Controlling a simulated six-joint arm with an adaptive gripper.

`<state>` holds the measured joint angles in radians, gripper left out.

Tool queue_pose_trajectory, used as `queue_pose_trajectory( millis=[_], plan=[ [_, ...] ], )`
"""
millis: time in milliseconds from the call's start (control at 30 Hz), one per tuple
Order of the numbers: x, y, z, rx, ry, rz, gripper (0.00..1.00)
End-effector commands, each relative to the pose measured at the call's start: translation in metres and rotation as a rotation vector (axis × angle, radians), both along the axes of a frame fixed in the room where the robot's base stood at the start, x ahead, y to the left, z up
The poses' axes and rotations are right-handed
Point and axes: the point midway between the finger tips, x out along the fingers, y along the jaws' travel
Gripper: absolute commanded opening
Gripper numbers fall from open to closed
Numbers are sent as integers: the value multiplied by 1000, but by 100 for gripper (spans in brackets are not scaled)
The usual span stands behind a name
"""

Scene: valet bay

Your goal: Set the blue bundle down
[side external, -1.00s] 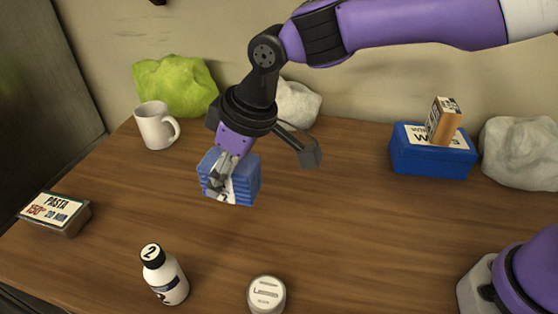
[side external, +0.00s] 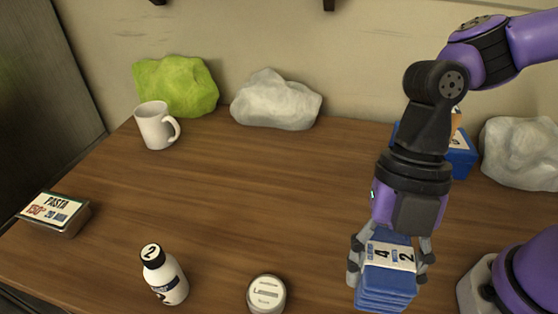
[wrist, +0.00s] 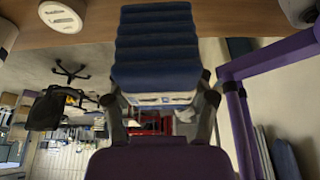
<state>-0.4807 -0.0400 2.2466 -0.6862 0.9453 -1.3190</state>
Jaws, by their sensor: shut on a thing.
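The blue bundle (side external: 386,287) is a stack of folded blue layers with a white band marked with a 4 and a 2. My gripper (side external: 392,262) is shut on it, with a finger on each side, at the front right of the side external view. In the wrist view the bundle (wrist: 157,50) fills the upper middle between my fingers (wrist: 160,112). The bundle appears held above the table; the gap beneath it cannot be judged.
A white round-lidded jar (side external: 266,293) and a white bottle (side external: 165,276) stand left of the bundle. A pasta tray (side external: 55,213), a mug (side external: 156,126) and rocks (side external: 277,100) lie farther off. A blue box (side external: 460,158) is behind my arm. The table's middle (side external: 250,190) is clear.

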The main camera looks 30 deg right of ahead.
Motion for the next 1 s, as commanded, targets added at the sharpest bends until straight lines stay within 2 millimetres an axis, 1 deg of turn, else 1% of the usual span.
queue_pose_trajectory(
  millis=[33,200,300,400,467,533,633,733,800,1000],
  plan=[
    [13,-5,-9,-2,5,-13,17],
    [53,-23,-35,-2,5,-12,17],
    [70,-30,-46,-1,2,-10,17],
    [80,-34,-52,-1,1,-7,17],
    [82,-36,-54,0,0,-5,17],
    [83,-36,-61,-1,3,-6,17],
    [82,-36,-78,-2,4,-5,17],
    [83,-36,-91,-1,2,-5,17],
    [83,-36,-94,-1,0,-5,17],
    [83,-36,-94,-1,-2,-6,17]
  ],
)
